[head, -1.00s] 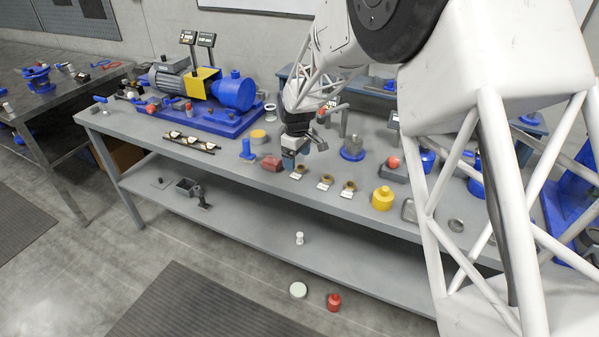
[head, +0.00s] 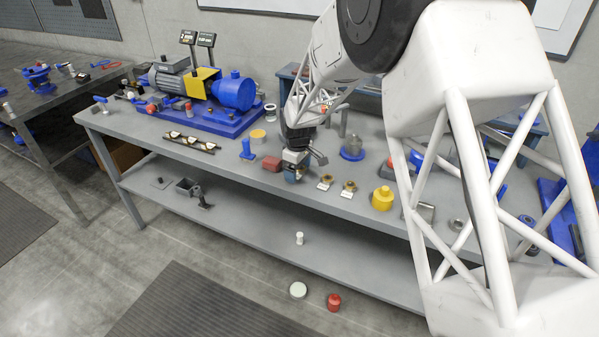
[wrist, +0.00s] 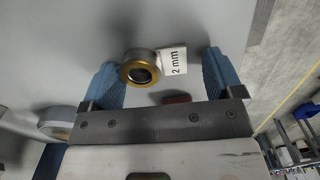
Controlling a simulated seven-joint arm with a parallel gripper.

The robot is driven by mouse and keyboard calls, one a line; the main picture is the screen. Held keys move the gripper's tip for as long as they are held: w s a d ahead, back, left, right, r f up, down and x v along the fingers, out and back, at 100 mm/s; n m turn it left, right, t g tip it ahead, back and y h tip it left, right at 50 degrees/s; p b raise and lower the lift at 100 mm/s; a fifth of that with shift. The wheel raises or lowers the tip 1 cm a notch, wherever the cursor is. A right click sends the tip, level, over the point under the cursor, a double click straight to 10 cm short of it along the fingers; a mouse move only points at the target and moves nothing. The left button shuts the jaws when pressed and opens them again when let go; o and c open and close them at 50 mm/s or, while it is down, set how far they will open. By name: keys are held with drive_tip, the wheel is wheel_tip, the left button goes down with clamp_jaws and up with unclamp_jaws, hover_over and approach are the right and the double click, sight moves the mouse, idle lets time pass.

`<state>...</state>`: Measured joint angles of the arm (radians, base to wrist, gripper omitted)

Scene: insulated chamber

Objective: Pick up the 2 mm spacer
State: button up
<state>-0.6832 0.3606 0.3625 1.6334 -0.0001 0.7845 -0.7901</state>
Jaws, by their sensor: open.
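The 2 mm spacer (wrist: 140,70) is a short brass-coloured ring with a dark bore, next to a white label (wrist: 173,62) reading "2 mm" in the wrist view. My gripper (wrist: 160,64) is open, with one blue finger on each side of the ring and label. The ring is nearer the left finger, with no clear contact, and nothing is gripped. In the head view my gripper (head: 293,177) is low over the bench's front edge and hides this spacer. Two similar labelled rings, one here (head: 326,180) and one farther right (head: 349,187), stand to its right.
A yellow knobbed part (head: 382,198) stands to the right, with a blue-based post (head: 353,149) behind. The bench's front edge (head: 300,190) is close.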

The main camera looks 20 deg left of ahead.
sight(298, 173)
idle(0.5)
drive_tip(key=c, duration=0.8)
drive_tip(key=shift+r, duration=0.2)
drive_tip(key=shift+r, duration=0.55)
wheel_tip(298, 173, up, 2)
drive_tip(key=shift+r, duration=0.1)
drive_tip(key=s+d+r, duration=0.1)
drive_tip(key=s+d, duration=0.9)
drive_tip(key=s, duration=0.2)
drive_tip(key=shift+s+r, duration=0.15)
drive_tip(key=shift+s, duration=0.1)
